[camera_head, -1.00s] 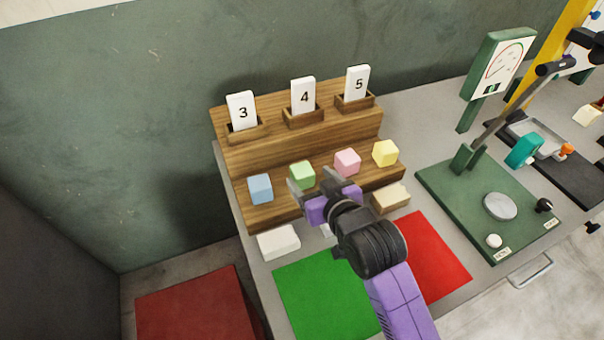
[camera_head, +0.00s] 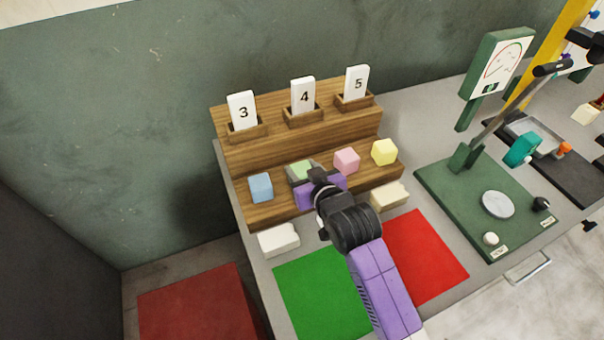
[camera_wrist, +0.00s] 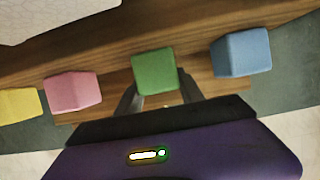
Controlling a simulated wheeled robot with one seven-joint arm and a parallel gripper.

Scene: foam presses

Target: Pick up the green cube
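The green cube (camera_head: 301,168) sits on the lower step of the wooden stand, between the blue cube (camera_head: 261,187) and the pink cube (camera_head: 346,160). My gripper (camera_head: 303,177) is at the cube and partly hides it in the head view. In the wrist view the green cube (camera_wrist: 154,72) lies between the tips of my gripper (camera_wrist: 158,92), with one finger on each side. The fingers look open, with a small gap on the blue cube's side. Contact on the other side is unclear.
The yellow cube (camera_head: 384,152) is at the right end of the wooden stand (camera_head: 285,212). Cards 3, 4 and 5 stand on the upper step. White and tan blocks lie in front. A green press (camera_head: 462,200) is to the right.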

